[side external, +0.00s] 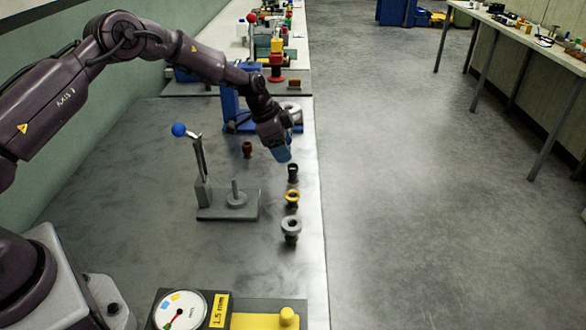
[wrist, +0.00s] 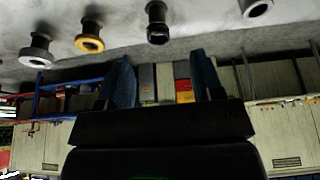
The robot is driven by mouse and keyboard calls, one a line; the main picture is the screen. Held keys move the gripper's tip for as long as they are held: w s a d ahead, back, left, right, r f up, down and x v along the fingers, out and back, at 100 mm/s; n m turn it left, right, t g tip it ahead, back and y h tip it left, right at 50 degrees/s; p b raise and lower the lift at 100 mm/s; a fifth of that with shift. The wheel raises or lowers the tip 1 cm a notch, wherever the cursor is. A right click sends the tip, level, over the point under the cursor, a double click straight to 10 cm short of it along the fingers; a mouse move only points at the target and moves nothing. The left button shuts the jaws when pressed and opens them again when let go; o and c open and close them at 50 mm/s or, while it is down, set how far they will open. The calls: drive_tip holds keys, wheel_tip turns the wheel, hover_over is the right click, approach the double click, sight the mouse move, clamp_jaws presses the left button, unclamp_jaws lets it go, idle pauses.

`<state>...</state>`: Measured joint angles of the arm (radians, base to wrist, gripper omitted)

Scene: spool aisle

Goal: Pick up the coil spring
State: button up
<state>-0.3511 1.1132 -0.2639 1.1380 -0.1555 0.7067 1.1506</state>
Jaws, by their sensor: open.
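No part is clearly recognisable as a coil spring; the pieces are too small to tell. A black spool-shaped piece (side external: 293,172) stands near the table's right edge, just below my gripper (side external: 282,156) in the side view.
A grey fixture (side external: 228,212) with a post and blue-knobbed lever stands left of the row. A reddish-brown spool (side external: 247,149) is behind it. A blue frame (side external: 229,108) and a pale ring (side external: 291,108) are farther back. A dial gauge (side external: 181,311) is in front.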

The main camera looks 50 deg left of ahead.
sight(293, 168)
drive_tip(key=x, duration=0.5)
drive_tip(key=shift+s+f, duration=0.1)
drive_tip(key=shift+f, duration=0.1)
drive_tip(key=c, duration=1)
